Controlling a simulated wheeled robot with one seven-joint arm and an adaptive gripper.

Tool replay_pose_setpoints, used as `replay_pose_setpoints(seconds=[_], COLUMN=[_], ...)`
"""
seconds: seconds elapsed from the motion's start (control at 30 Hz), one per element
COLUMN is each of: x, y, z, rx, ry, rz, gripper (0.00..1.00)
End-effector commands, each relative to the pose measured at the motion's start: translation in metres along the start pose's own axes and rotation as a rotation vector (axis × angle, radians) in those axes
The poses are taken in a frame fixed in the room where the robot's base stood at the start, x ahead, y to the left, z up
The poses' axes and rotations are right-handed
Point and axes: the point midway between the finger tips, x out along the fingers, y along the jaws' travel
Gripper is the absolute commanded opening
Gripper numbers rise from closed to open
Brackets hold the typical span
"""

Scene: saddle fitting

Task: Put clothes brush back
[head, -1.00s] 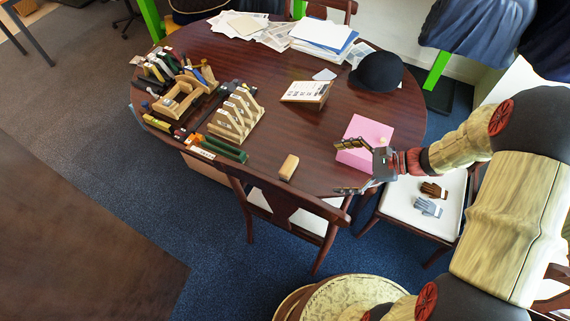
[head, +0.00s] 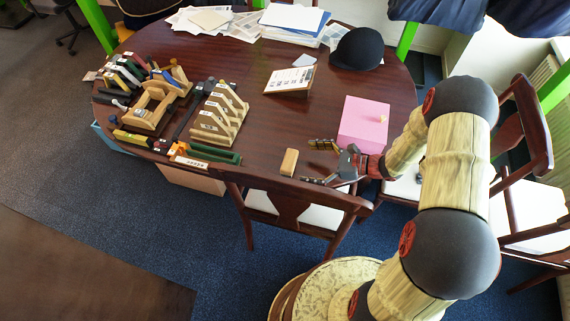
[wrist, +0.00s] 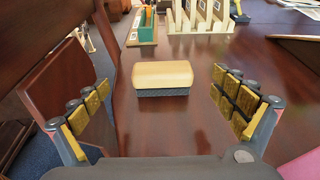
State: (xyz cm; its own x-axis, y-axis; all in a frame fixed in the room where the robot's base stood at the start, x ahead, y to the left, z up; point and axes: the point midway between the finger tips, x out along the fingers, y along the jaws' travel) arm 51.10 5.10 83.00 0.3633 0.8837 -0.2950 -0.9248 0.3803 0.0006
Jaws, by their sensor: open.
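The clothes brush (head: 289,162) is a small tan wooden block lying on the dark table near its front edge, beside a chair back. In the wrist view the brush (wrist: 162,78) shows a pale wooden top over dark bristles. It lies ahead of my gripper, centred between the fingers and apart from them. My gripper (head: 317,162) is open and empty, just right of the brush in the head view. Its two padded fingers (wrist: 165,104) are spread wide in the wrist view.
A wooden slotted rack (head: 219,118) and a wooden tool carrier (head: 157,105) with several tools stand on the left. A pink box (head: 363,122), a clipboard (head: 290,80) and a black riding hat (head: 357,49) are on the table. A chair (head: 288,198) stands close at the table's front edge.

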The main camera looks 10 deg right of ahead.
Motion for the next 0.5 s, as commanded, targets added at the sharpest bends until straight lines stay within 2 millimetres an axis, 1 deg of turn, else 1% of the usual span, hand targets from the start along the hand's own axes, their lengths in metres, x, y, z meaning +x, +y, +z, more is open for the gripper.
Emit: replay_pose_setpoints(seconds=[0.1, 0.27, 0.4, 0.5], x=[0.014, 0.030, 0.051, 0.063], y=[0.001, -0.001, -0.003, -0.003], z=[0.000, -0.002, -0.005, -0.004], rx=[-0.001, -0.002, -0.002, -0.001], ry=[0.001, 0.001, 0.000, 0.000], rz=[0.003, 0.003, 0.004, 0.003], gripper=[0.97, 0.97, 0.97, 0.97])
